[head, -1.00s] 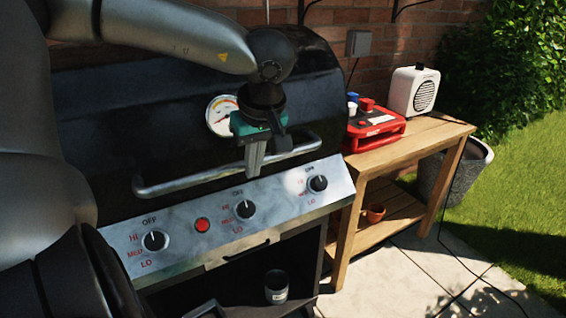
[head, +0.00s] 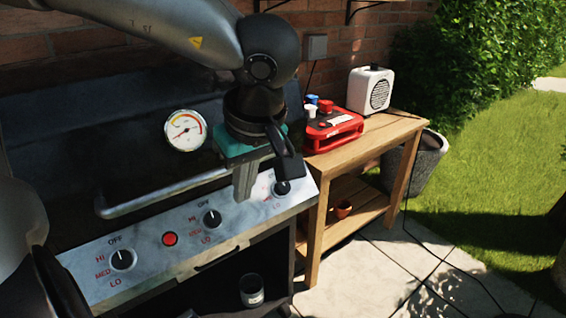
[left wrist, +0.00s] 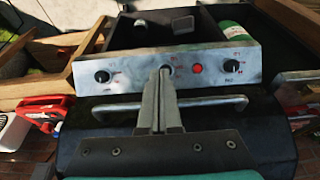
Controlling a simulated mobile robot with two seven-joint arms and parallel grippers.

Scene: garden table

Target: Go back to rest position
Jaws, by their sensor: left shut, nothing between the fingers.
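My left gripper (head: 244,180) hangs from the arm that comes in from the upper left. It is in front of the grill's control panel, near the right-hand knob (head: 281,187). Its fingers are shut with nothing between them. In the left wrist view the shut fingers (left wrist: 163,100) point toward the panel (left wrist: 215,65), which appears upside down. The black grill (head: 60,130) has a closed lid with a round gauge (head: 186,130) and a metal handle (head: 150,195). My right gripper is not in view; a dark part of my body shows at the lower left.
A wooden side table (head: 385,130) stands right of the grill. It holds a red device (head: 333,130) and a white speaker (head: 370,89). A small pot (head: 343,209) sits on its lower shelf. A can (head: 251,290) stands under the panel. Paving at the lower right is clear.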

